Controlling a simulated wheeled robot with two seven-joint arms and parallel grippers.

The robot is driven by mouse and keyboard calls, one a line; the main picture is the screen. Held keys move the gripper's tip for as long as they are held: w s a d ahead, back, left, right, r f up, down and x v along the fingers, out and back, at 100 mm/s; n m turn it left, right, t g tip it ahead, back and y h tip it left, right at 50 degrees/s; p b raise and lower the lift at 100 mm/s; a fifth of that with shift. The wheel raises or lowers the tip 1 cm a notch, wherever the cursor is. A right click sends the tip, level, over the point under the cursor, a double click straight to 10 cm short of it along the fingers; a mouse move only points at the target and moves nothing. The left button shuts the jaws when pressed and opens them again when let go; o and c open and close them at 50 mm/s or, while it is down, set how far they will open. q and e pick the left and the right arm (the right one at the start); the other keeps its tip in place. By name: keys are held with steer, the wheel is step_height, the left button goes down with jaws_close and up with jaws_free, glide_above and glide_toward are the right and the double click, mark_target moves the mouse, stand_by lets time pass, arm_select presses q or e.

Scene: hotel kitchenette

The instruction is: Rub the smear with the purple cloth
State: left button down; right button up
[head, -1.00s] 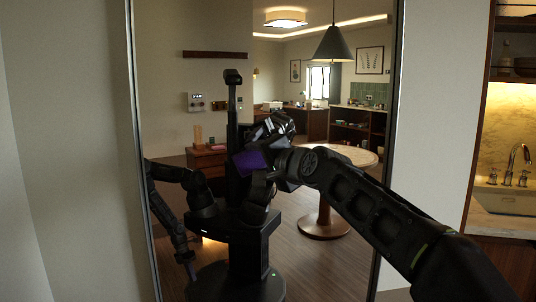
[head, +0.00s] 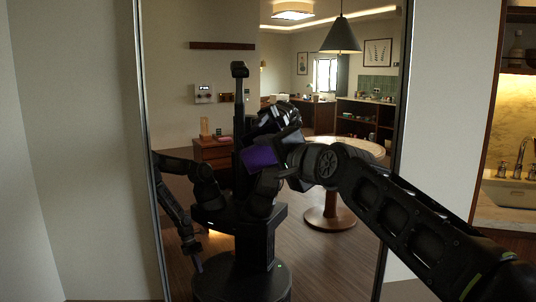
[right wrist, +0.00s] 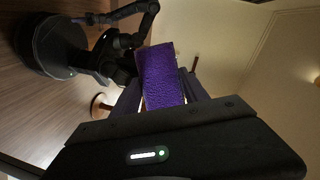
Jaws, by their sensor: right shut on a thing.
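The purple cloth (head: 259,157) shows at the end of my right arm in the head view, in front of a tall mirror (head: 225,75). My right gripper (head: 281,160) is shut on the cloth. In the right wrist view the cloth (right wrist: 160,78) stands out between the two fingers. Whether the cloth touches the glass I cannot tell. I cannot make out a smear on the glass; the arm and the reflections cover part of it. My left gripper is not directly in view; my left arm shows only as a reflection.
The mirror has a thin dark frame, with plain wall to its left. To the right stand a wall strip and a niche with a shelf, a sink (head: 508,193) and a tap (head: 524,160). The round table, pendant lamp and shelves in the glass are reflections.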

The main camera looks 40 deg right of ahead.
steer(key=shift+s+a, duration=0.15)
steer(key=shift+s+a+b, duration=0.25)
steer(key=shift+s+a, duration=0.1)
steer(key=shift+s, duration=0.3)
steer(key=shift+s+a+b, duration=0.2)
steer(key=shift+s+a, duration=0.15)
steer(key=shift+s, duration=0.25)
